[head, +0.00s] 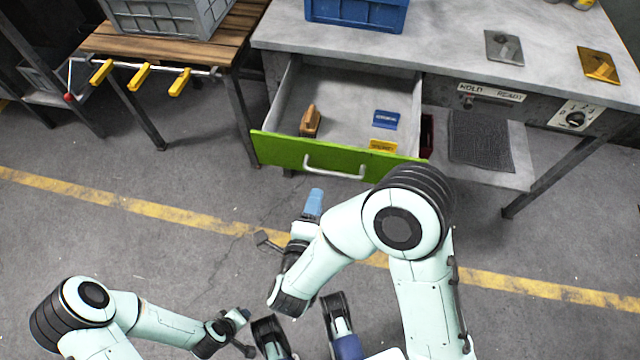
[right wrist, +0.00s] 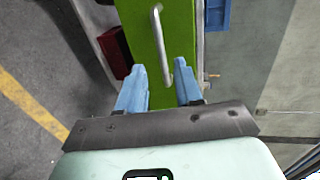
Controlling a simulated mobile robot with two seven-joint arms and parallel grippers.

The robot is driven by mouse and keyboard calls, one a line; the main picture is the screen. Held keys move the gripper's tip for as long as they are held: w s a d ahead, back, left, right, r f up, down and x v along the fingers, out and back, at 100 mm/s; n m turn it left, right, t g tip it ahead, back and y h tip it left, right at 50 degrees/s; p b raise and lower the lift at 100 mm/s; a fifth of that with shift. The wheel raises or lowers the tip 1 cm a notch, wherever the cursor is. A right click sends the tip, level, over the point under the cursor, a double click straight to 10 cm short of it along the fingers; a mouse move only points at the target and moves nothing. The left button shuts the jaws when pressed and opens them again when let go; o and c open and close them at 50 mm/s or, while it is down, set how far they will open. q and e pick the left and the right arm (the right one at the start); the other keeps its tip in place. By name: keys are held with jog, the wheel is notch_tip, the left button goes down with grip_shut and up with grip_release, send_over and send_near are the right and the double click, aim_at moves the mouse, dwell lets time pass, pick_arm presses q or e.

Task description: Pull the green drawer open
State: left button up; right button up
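The green drawer (head: 272,150) under the grey workbench stands well open in the head view, with its inside showing. Its silvery bar handle (head: 335,172) is on the green front; the handle also shows in the right wrist view (right wrist: 159,40). My right gripper (head: 313,203) is just in front of the drawer front, near the left end of the handle. In the right wrist view its blue fingers (right wrist: 160,66) are apart, with nothing gripped and the handle ahead of them. My left gripper (head: 241,317) is low in the head view, away from the drawer; its fingers are unclear.
The drawer holds a wooden block (head: 310,121), a blue piece (head: 386,119) and a yellow piece (head: 383,146). A blue crate (head: 357,14) stands on the workbench (head: 450,45). A wooden table (head: 130,45) with yellow-handled hooks is left. The floor in front is clear.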

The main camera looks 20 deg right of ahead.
pick_arm(q)
jog(key=shift+s+d+r, duration=0.1)
jog(key=shift+s+r, duration=0.05)
jog(key=shift+s, duration=0.1)
pick_arm(e)
jog(key=v, duration=0.2)
jog(key=shift+s+a+r, duration=0.1)
jog(key=shift+s+a, duration=0.05)
jog(key=shift+s, duration=0.1)
